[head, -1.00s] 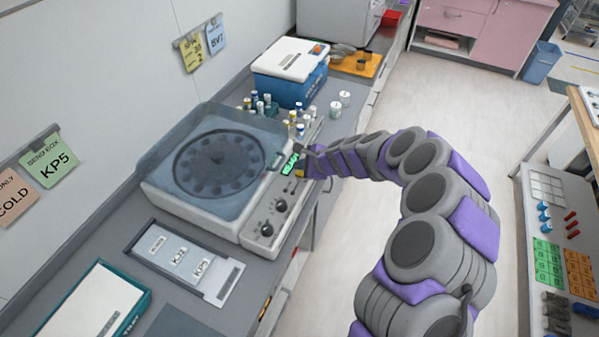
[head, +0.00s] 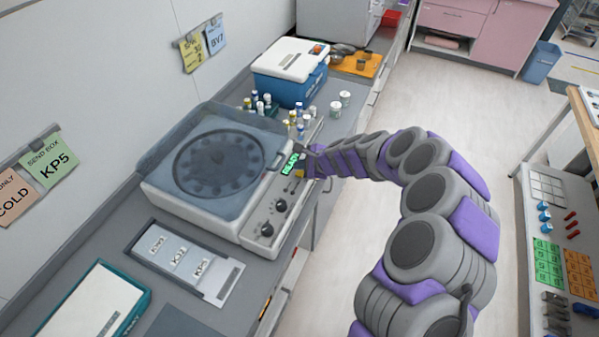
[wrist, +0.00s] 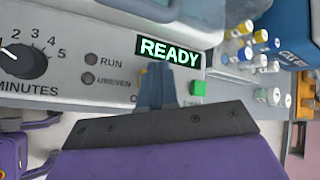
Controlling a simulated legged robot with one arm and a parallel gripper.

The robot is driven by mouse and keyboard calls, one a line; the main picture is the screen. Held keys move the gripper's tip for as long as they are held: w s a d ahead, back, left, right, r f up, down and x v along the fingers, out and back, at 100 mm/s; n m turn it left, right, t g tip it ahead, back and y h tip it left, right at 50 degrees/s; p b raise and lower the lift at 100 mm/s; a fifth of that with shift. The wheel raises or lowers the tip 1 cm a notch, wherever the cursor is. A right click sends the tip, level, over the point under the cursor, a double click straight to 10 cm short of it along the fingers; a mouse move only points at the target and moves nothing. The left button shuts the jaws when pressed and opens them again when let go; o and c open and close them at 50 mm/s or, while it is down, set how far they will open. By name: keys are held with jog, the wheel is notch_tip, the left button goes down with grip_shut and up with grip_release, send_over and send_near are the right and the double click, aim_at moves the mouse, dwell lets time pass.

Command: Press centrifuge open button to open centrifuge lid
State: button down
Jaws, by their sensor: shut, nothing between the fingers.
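The centrifuge (head: 262,213) stands on the grey counter with its clear lid (head: 195,150) down over the dark round rotor. In the wrist view its front panel (wrist: 110,92) shows a green READY display (wrist: 169,52), RUN and UNEVEN lamps and a minutes dial (wrist: 22,62). A green button (wrist: 198,88) sits below the right part of the display. My gripper (wrist: 157,75) is shut and empty, its fingertips at the panel just left of the green button and below the display. I cannot tell whether the tips touch the panel. In the head view my arm largely hides the gripper.
Several capped vials (head: 298,125) stand behind the centrifuge, beside a blue cooler box (head: 290,72) with a white lid. A labelled card tray (head: 228,285) and a teal-edged white box (head: 92,305) lie in front.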

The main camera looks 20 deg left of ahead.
aim_at(302, 174)
jog(key=shift+f, duration=0.2)
jog(key=shift+f+b, duration=0.15)
jog(key=shift+b, duration=0.15)
jog(key=shift+s+f+b, duration=0.1)
jog(key=shift+f+b, duration=0.35)
jog(key=shift+f, duration=0.1)
dwell(0.6)
jog(key=shift+r, duration=0.1)
jog(key=shift+r+p, duration=0.75)
jog(key=shift+r, duration=0.1)
jog(key=shift+r+p, duration=1.85)
jog(key=shift+r, duration=0.65)
